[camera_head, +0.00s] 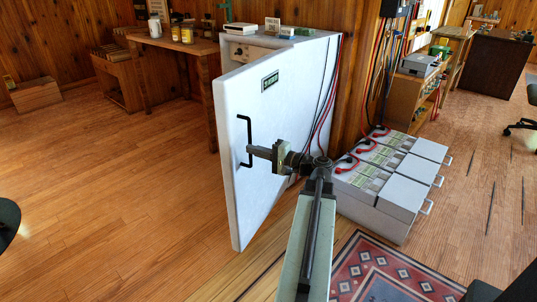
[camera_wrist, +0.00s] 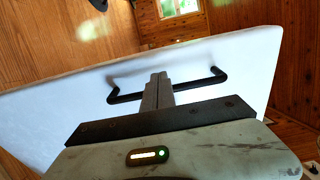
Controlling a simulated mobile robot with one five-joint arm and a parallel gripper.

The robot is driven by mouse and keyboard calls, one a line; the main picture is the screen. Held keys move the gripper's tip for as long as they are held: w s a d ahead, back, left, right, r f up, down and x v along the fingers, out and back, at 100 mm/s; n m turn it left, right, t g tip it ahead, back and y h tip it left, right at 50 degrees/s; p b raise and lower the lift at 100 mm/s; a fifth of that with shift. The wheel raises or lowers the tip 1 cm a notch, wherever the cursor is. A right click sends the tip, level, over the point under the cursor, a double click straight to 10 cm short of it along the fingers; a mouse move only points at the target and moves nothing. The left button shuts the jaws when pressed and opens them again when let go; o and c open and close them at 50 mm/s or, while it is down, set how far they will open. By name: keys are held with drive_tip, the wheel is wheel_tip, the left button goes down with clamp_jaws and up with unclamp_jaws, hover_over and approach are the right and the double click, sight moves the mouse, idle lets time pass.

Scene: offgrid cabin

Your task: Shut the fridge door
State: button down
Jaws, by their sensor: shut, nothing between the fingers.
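The white fridge (camera_head: 310,65) stands against the wood wall, with its white door (camera_head: 236,200) swung open toward the left front. A black bar handle (camera_head: 243,122) is on the door's outer face near its free edge. My gripper (camera_head: 252,151) is shut and empty, at the handle in the head view. In the wrist view, my shut fingers (camera_wrist: 158,80) overlap the middle of the handle (camera_wrist: 205,82), with the white door (camera_wrist: 70,110) behind. I cannot tell whether the fingers touch the handle or door. The fridge interior is mostly hidden by the door.
White battery boxes (camera_head: 390,180) with red cables stand right of the fridge. A patterned rug (camera_head: 385,275) lies at the front. A wooden table (camera_head: 190,48) with jars stands behind the door, left. The floor left of the door is clear.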

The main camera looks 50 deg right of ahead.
sight(236, 145)
drive_tip(key=shift+w+a, duration=0.2)
drive_tip(key=shift+w, duration=0.9)
drive_tip(key=shift+w+a, duration=0.2)
drive_tip(key=shift+w, duration=0.9)
